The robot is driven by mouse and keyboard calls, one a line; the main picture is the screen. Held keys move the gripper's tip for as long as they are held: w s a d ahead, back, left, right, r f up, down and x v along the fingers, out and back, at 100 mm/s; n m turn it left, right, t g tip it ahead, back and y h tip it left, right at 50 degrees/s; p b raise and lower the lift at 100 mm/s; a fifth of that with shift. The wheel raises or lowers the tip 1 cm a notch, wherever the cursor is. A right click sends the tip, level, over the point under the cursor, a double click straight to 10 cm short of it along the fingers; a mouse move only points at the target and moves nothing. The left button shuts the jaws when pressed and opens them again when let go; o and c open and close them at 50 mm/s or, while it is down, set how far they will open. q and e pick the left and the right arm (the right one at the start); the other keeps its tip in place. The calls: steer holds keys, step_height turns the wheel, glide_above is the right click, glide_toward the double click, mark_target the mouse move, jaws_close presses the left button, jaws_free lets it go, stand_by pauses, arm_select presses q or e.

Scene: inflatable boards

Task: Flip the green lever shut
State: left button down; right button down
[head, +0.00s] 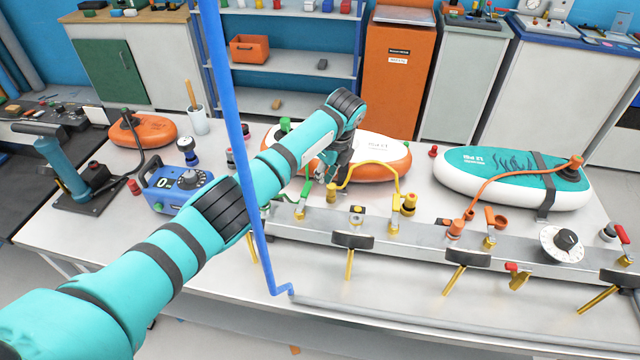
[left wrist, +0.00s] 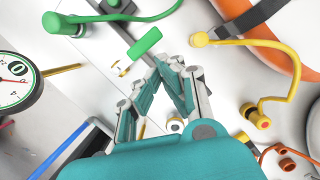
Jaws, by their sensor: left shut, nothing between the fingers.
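The green lever (left wrist: 145,42) shows in the left wrist view as a green handle sticking out at a slant over the metal rail, left of my fingertips. In the head view a small green part (head: 306,188) shows beside my gripper, partly hidden by my arm. My left gripper (head: 333,190) is over the left part of the rail. In the left wrist view its fingers (left wrist: 181,66) meet at the tips with nothing between them. The tips look close to the lever but apart from it. My right gripper is in neither view.
The metal manifold rail (head: 400,243) carries several valves and a white dial (head: 562,243). A yellow hose (head: 375,166) lies right of my gripper. A blue pole (head: 243,150) crosses before my arm.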

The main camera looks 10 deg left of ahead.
arm_select(q)
steer(key=v, duration=0.6)
steer(key=shift+r, duration=0.3)
